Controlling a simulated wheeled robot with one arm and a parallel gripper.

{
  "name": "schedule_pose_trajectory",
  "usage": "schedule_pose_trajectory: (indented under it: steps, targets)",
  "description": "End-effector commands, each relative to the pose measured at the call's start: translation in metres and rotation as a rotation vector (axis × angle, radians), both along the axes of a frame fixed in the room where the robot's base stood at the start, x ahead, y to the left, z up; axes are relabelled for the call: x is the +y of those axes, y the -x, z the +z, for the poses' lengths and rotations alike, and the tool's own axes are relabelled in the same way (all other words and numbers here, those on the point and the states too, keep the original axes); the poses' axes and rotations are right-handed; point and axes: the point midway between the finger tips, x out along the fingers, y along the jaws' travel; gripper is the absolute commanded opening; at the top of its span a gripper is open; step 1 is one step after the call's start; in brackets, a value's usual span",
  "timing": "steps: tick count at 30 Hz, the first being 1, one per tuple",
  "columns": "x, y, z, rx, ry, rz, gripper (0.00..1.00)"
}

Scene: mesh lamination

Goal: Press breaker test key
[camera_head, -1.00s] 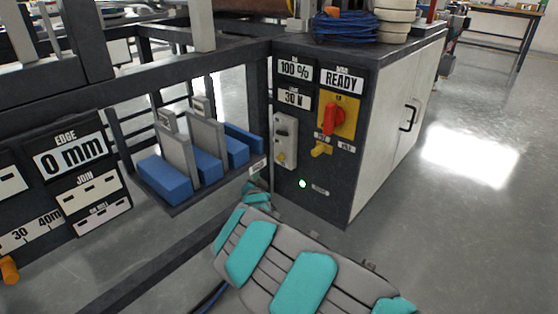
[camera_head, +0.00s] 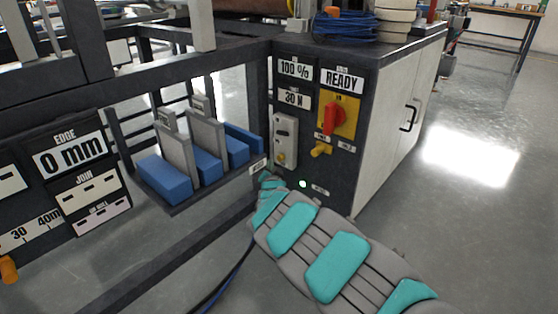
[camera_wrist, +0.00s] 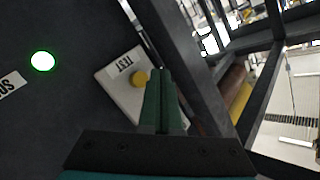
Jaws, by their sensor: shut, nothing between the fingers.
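The breaker (camera_head: 285,140) is a light grey upright box on the dark control panel, with a small yellow round test key (camera_head: 281,157) near its bottom. In the wrist view the breaker plate (camera_wrist: 120,92) carries a label reading TEST, and the yellow test key (camera_wrist: 140,78) sits beside that label. My gripper (camera_wrist: 162,75) is shut and empty. Its fingertips appear just right of the key in the wrist view; I cannot tell whether they touch it. In the head view my arm reaches up to the panel from below, and the fingertips are hard to make out.
The panel also bears a red rotary switch (camera_head: 334,117) on yellow, a yellow knob (camera_head: 321,150) and a lit green lamp (camera_head: 303,184), also in the wrist view (camera_wrist: 43,61). Left of it is a rack with blue blocks (camera_head: 164,178). Open floor (camera_head: 470,220) lies to the right.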

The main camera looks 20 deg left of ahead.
Motion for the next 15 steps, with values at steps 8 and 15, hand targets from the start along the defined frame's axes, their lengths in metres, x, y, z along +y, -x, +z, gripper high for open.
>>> schedule_pose_trajectory:
  steps: [8,15]
  targets:
    - [-0.006,-0.014,-0.001,0.002,0.001,0.000,0.00]
    - [-0.007,-0.015,-0.001,0.002,0.002,0.001,0.00]
